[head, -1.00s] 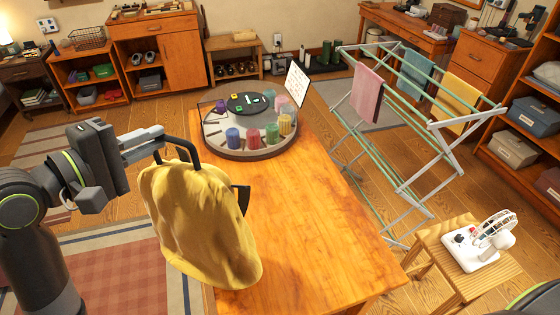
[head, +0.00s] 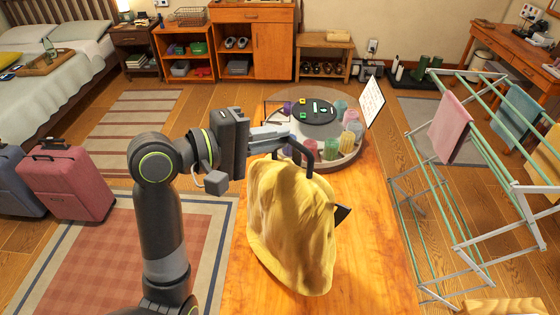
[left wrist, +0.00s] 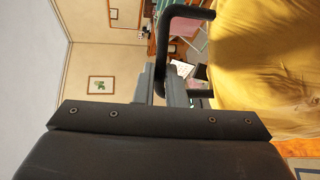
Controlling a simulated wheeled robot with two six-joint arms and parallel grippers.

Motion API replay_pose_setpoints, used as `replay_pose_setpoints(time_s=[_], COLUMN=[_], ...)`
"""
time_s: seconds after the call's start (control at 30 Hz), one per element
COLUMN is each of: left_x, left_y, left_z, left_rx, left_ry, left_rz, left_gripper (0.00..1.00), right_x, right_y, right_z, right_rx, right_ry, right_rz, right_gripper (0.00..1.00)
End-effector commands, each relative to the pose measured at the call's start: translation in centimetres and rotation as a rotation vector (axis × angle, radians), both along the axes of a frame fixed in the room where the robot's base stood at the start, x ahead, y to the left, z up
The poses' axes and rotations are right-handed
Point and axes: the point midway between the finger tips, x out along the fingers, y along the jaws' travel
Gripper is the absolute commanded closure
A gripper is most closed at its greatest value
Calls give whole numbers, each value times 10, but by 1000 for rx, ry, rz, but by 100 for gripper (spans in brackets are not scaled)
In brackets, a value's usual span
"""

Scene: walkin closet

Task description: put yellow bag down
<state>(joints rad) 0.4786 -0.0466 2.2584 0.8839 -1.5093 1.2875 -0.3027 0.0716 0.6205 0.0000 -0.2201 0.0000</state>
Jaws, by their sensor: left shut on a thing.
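The yellow bag (head: 290,225) hangs upright from its dark handle, in front of and partly over the wooden table (head: 375,260). My left gripper (head: 290,134) is shut on the handle at the top of the bag. In the left wrist view, the dark handle (left wrist: 172,30) runs between the fingers and the yellow cloth (left wrist: 265,60) fills the right side. A small dark piece sticks out from the bag's right side. I cannot tell whether the bag's bottom touches the tabletop. My right gripper is not in view.
A round tray (head: 345,160) with colored jars and a white card stands at the table's far end. A drying rack (head: 470,190) with towels is to the right. A checked rug (head: 110,250) and pink suitcase (head: 68,185) are at the left. The near tabletop right of the bag is clear.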

Motion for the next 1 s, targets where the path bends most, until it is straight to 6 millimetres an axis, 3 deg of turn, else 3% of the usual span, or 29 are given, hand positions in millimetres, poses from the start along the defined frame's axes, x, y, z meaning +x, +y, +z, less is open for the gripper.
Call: replay_pose_setpoints(time_s=[0.2,0.5,0.97,1.0], left_x=[0,0,0,0], left_y=[-1,-1,-1,0], left_z=[-12,-46,-53,-54], left_rx=[-7,-7,-7,-1], left_ry=[-4,-3,-6,-2], left_rz=[-1,0,-1,0], left_gripper=[100,100,100,84], right_x=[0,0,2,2], right_y=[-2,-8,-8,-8], right_z=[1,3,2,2], right_rx=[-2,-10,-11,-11], right_ry=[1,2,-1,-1], right_rz=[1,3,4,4], right_gripper=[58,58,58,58])
